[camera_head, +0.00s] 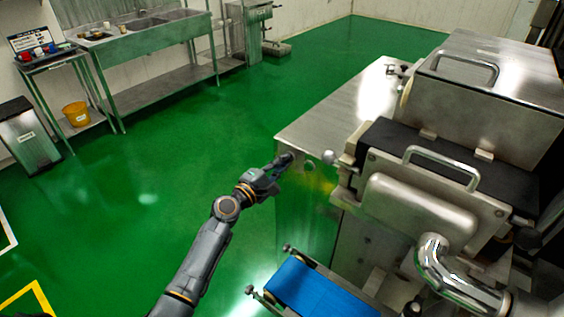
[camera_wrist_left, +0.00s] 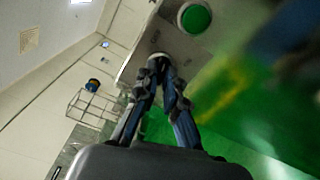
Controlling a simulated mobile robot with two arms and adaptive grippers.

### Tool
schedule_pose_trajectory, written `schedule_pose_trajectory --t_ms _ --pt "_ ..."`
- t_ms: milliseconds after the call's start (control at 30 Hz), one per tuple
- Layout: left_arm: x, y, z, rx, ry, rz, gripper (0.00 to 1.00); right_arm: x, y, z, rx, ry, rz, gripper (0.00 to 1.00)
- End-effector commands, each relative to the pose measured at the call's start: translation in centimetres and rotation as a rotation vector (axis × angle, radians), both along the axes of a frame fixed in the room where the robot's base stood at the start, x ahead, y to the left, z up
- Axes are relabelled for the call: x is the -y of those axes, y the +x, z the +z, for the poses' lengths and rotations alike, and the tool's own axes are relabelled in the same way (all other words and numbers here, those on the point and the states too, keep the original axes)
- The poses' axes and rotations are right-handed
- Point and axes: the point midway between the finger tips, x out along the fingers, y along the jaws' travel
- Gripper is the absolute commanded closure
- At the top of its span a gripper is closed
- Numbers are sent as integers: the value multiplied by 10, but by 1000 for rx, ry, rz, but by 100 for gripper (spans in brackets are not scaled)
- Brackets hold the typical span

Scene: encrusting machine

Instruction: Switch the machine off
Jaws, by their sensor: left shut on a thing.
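The steel encrusting machine (camera_head: 430,205) stands at the right in the head view. My left gripper (camera_head: 284,160) is at the upper part of its side panel (camera_head: 306,215), near a round button (camera_head: 309,167). In the left wrist view, a green button (camera_wrist_left: 195,17) sits on the panel just beyond my fingertips. The fingers of my left gripper (camera_wrist_left: 160,72) come together at a small pale round part (camera_wrist_left: 157,58), perhaps a switch knob. They are shut on it; its shape is mostly hidden. My right gripper is not in view.
A blue conveyor belt (camera_head: 315,290) lies low in front of the machine. A steel sink table (camera_head: 150,40), a small cart (camera_head: 62,62) and a grey bin (camera_head: 28,138) stand at the far left. The green floor (camera_head: 190,140) between is clear.

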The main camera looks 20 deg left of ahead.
Motion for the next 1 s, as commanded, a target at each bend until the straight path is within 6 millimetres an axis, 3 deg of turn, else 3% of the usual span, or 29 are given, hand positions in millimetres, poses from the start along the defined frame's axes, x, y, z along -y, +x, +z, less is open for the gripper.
schedule_pose_trajectory --t_ms 500,1000 --pt "0 0 -1 -126 -340 0 100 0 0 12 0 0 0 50" --pt "1 0 -3 -154 -415 0 100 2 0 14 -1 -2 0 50"
